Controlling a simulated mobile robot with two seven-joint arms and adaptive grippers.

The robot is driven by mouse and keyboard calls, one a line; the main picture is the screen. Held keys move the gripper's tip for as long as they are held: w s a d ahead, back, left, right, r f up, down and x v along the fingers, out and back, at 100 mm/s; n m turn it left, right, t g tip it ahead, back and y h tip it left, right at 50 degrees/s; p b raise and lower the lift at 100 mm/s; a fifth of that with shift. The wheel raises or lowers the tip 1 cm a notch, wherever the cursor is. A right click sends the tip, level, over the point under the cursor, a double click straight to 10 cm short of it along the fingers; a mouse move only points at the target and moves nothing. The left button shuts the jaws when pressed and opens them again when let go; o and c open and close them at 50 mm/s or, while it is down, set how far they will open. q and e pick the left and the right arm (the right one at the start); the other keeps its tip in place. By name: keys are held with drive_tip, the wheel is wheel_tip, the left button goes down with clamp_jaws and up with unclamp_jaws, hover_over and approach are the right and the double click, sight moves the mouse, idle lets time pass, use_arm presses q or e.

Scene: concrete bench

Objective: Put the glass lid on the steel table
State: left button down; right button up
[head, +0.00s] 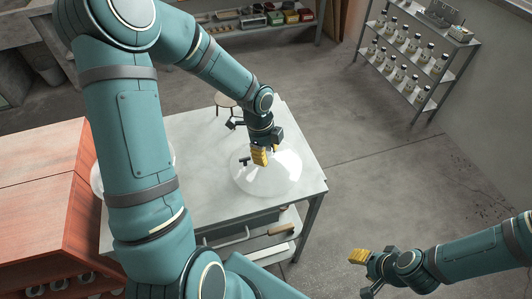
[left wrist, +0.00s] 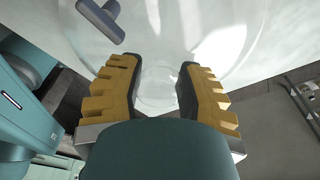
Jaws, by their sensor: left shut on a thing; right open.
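The glass lid (head: 283,180) is a clear round dome over the right part of the pale steel table (head: 200,128). It also shows in the left wrist view (left wrist: 210,55). My left gripper (head: 260,157) is at the lid from above. Its yellow-padded fingers (left wrist: 156,80) stand apart with clear glass between them, shut on the lid. I cannot tell whether the lid's rim touches the tabletop. My right gripper (head: 362,272) is open and empty at the lower right, away from the table.
A dark T-shaped piece (head: 244,160) shows at the lid's left side. A red wooden cabinet (head: 40,165) adjoins the table's left. A round pale rim (head: 97,180) is mostly hidden behind my arm. A stool (head: 226,102) stands behind the table. A bottle rack (head: 410,60) stands far right.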

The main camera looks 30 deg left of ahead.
use_arm(q)
drive_tip(key=shift+r, duration=0.1)
drive_tip(key=c, duration=0.6)
unclamp_jaws()
wheel_tip(320, 180, up, 12)
drive_tip(key=a+p, duration=0.1)
drive_tip(key=p, duration=0.2)
drive_tip(key=shift+a, duration=0.4)
drive_tip(key=shift+s, duration=0.1)
